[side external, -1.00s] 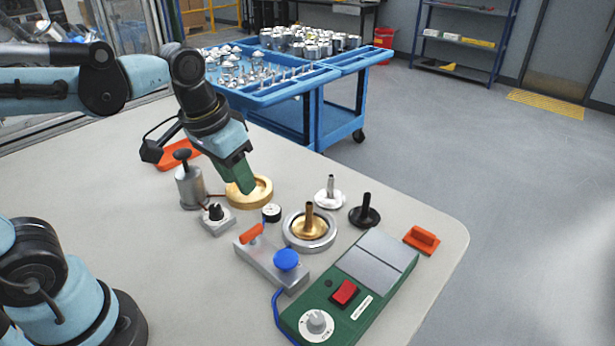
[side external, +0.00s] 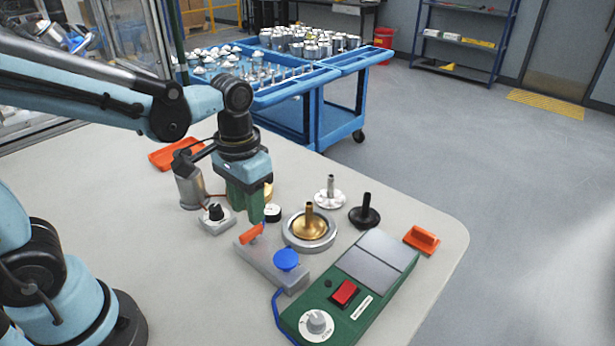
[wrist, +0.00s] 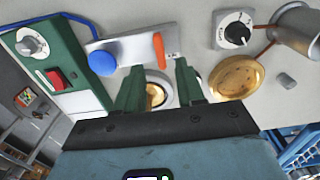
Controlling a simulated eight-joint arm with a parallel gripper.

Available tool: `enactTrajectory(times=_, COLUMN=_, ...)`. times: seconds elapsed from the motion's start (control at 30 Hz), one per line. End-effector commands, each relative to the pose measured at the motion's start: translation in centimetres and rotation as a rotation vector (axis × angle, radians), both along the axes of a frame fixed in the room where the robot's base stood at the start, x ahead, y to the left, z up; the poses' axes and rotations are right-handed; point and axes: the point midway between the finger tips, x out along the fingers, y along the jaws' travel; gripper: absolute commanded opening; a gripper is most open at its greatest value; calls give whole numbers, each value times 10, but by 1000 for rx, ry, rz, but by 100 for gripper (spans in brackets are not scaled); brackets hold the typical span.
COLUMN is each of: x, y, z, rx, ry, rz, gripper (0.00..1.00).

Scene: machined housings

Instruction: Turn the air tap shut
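A grey block (side external: 265,262) carries an orange lever (side external: 251,235) and a round blue button (side external: 286,260); this looks like the air tap. The lever lies crosswise to the block's long side. The wrist view shows the block (wrist: 130,50), the orange lever (wrist: 158,49) and the blue button (wrist: 102,63). My gripper (side external: 247,213) hangs pointing down just behind the lever in the side view. In the wrist view its two green fingers (wrist: 158,66) stand apart with nothing held, and the lever shows beyond the gap between them. I see no contact with the lever.
A ring fixture with a brass part (side external: 310,228) stands right of my gripper. A small black-knobbed box (side external: 216,219) and a metal cylinder (side external: 190,188) stand left. The green control box (side external: 350,290) lies in front right.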

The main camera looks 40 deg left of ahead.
Motion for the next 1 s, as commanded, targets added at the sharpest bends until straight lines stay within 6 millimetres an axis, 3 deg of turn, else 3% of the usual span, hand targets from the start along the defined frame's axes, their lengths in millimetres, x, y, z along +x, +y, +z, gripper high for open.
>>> enactTrajectory(times=0.4, x=0, y=0, z=-44, rx=0, ry=-1, rz=0, gripper=38)
enactTrajectory(times=0.87, x=0, y=0, z=-52, rx=0, ry=-1, rz=0, gripper=38)
enactTrajectory(times=1.0, x=0, y=0, z=-52, rx=0, ry=-1, rz=0, gripper=20)
